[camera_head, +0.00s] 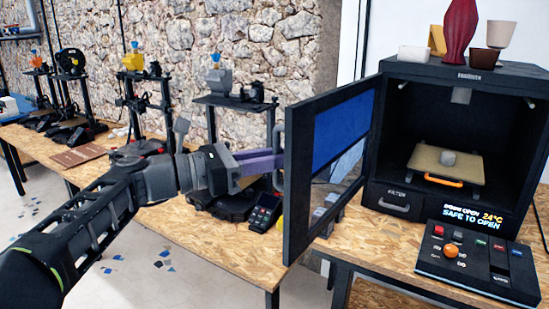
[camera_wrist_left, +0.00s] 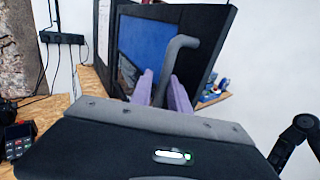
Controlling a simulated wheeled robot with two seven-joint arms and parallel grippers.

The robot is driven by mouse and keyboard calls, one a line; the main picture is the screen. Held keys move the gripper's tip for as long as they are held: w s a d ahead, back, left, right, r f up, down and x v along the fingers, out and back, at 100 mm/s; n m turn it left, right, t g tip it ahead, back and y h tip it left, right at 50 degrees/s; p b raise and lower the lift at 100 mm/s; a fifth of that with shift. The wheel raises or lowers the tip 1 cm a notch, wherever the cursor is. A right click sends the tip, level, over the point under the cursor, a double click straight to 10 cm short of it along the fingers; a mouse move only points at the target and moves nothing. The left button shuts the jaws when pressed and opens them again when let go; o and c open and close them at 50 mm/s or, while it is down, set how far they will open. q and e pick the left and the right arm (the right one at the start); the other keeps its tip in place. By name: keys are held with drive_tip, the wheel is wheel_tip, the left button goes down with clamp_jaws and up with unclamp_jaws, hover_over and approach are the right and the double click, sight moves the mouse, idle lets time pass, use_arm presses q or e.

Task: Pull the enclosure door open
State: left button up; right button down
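The enclosure (camera_head: 452,73) is a black box at the right of the head view. Its door (camera_head: 297,190), dark-framed with a blue-tinted window, stands swung well out to the left; the interior is exposed. The door also shows in the left wrist view (camera_wrist_left: 203,25). The grey bar handle (camera_head: 277,150) is on the door's outer face; in the left wrist view the handle (camera_wrist_left: 180,58) runs down between the purple fingers. My left gripper (camera_head: 268,163) is closed around the handle, its grip partly hidden. My right gripper is in neither view.
Inside is a build plate (camera_head: 425,160) with a pale part and orange handle. Vases and pots stand on top. Several printers line the wooden table (camera_head: 185,215) behind my left arm.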

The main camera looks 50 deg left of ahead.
use_arm(q)
drive_tip(key=b+v, duration=0.1)
drive_tip(key=v, duration=0.6)
drive_tip(key=shift+s, duration=0.2)
idle(0.4)
